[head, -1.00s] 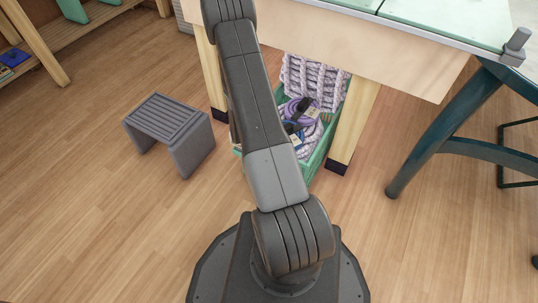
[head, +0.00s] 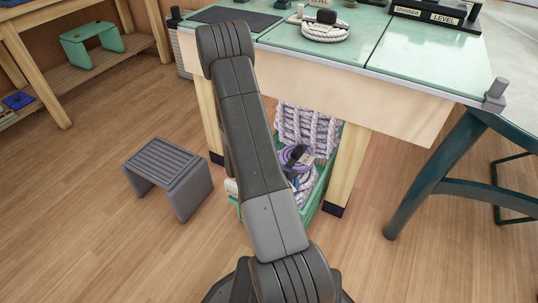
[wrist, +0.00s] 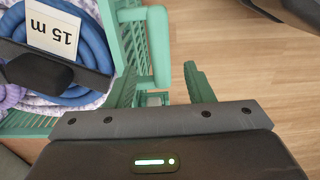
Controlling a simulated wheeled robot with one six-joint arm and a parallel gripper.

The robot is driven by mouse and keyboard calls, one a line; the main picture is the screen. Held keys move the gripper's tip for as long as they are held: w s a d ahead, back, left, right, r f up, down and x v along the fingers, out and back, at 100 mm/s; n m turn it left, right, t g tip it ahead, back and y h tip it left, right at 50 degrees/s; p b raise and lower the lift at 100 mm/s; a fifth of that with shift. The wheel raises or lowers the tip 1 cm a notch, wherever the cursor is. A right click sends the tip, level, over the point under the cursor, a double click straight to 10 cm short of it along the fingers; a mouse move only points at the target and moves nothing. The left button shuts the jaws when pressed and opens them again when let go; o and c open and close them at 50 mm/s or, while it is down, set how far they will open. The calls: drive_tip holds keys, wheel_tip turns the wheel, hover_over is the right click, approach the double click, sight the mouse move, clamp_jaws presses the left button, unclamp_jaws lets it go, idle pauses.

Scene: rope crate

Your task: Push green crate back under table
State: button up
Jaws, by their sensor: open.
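The green crate (head: 318,192) stands on the floor at the table's near side, between its legs. Its near end shows out in front of the table top, and my arm hides much of it. It holds pale rope (head: 308,130) and purple rope coils. In the wrist view, the crate's slatted wall (wrist: 133,48) and rim are close ahead of my gripper (wrist: 165,118), with a blue rope tagged "15 m" inside. Contact with the crate cannot be told.
The table (head: 350,80) has a wooden leg (head: 347,170) just right of the crate. A grey stool (head: 172,172) stands to the left. A dark teal stand (head: 435,170) is at the right. The floor between stool and crate is mostly clear.

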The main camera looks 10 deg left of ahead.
wheel_tip(320, 180, down, 6)
drive_tip(key=shift+b, duration=0.95)
drive_tip(key=shift+w+d+f, duration=0.1)
drive_tip(key=shift+w+f, duration=0.2)
drive_tip(key=shift+f, duration=0.15)
drive_tip(key=shift+s+d, duration=0.1)
